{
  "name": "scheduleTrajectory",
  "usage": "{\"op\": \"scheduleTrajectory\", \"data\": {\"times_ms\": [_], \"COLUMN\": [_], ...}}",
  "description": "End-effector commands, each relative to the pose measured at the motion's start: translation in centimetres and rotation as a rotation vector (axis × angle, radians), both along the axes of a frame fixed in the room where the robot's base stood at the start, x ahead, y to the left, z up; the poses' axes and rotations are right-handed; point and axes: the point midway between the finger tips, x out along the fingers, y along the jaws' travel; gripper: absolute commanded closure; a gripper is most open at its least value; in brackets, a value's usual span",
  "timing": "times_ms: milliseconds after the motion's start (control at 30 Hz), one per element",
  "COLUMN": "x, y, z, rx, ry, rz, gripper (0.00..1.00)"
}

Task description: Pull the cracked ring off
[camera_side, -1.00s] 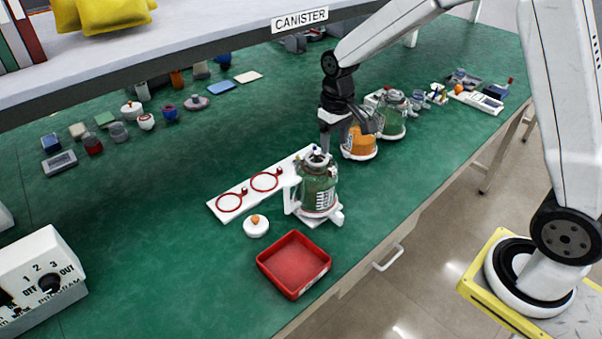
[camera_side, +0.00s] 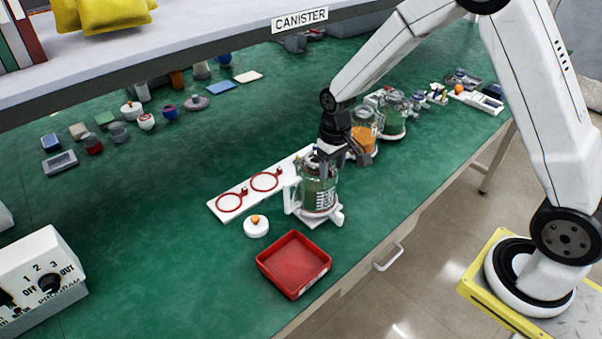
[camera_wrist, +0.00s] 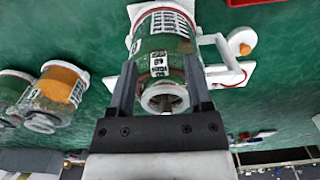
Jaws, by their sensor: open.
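A glass canister with green contents (camera_side: 320,196) stands upright in a white holder with a clamp arm at its left. It also shows in the wrist view (camera_wrist: 165,45), where its open, white-rimmed mouth (camera_wrist: 165,98) faces my camera. My gripper (camera_side: 318,163) is over the canister's top; in the wrist view its open fingers (camera_wrist: 160,72) straddle the neck, one on each side. I cannot make out a cracked ring at the neck. Two red rings (camera_side: 231,202) (camera_side: 265,181) lie on a white board (camera_side: 220,213) left of the canister.
A white lid with an orange knob (camera_side: 256,225) lies left of the canister. An empty red tray (camera_side: 294,263) is in front. An orange-filled canister (camera_side: 363,138) and a green one (camera_side: 393,120) stand behind my gripper. A shelf (camera_side: 200,55) overhangs the back.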

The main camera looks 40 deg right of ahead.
Motion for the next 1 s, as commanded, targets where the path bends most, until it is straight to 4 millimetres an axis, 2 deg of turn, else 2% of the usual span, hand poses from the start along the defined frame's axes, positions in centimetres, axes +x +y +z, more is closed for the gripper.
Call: {"op": "scheduleTrajectory", "data": {"times_ms": [133, 333, 1000], "x": [0.00, -0.01, 0.01], "y": [0.00, 0.00, 0.00], "z": [0.00, 0.01, 0.35], "rx": [0.000, 0.000, 0.000], "ry": [0.000, 0.000, 0.000], "rz": [0.000, 0.000, 0.000], "gripper": [0.35, 0.99, 1.00]}}
